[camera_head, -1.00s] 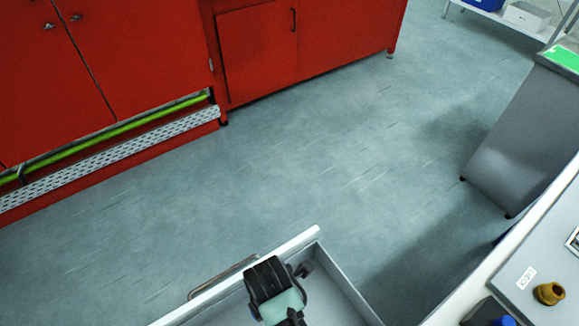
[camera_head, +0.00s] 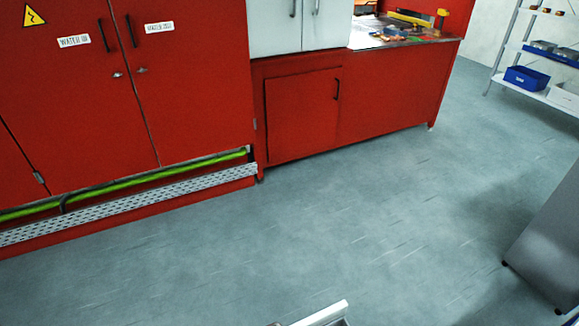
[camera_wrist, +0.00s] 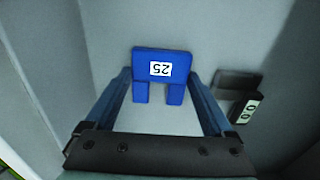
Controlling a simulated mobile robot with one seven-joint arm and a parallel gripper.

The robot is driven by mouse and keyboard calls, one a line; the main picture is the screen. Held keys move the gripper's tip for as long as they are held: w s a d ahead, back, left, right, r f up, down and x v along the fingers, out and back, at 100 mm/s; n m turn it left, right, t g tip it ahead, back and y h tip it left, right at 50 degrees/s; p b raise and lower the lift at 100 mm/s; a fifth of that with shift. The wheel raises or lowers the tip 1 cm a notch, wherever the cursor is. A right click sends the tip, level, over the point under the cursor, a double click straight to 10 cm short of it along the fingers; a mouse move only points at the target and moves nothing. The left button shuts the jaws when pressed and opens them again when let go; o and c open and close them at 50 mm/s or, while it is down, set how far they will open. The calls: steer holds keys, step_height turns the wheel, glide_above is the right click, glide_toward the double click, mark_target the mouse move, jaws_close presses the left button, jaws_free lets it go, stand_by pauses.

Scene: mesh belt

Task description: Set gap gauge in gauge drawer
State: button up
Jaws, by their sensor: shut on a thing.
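In the head view only a corner of the drawer's rim (camera_head: 325,313) shows at the bottom edge, and my gripper and the gauge are out of view.
A dark tool with a display (camera_wrist: 246,108) lies in the drawer right of the gauge. In the head view, red cabinets (camera_head: 200,75) and a red workbench (camera_head: 385,95) stand at the back. A shelf rack (camera_head: 525,75) stands far right. The floor between is clear.

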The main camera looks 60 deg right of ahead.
steer(key=o, duration=1.4)
steer(key=shift+f, duration=0.1)
step_height(320, 180, up, 12)
steer(key=p, duration=0.2)
steer(key=shift+r, duration=0.2)
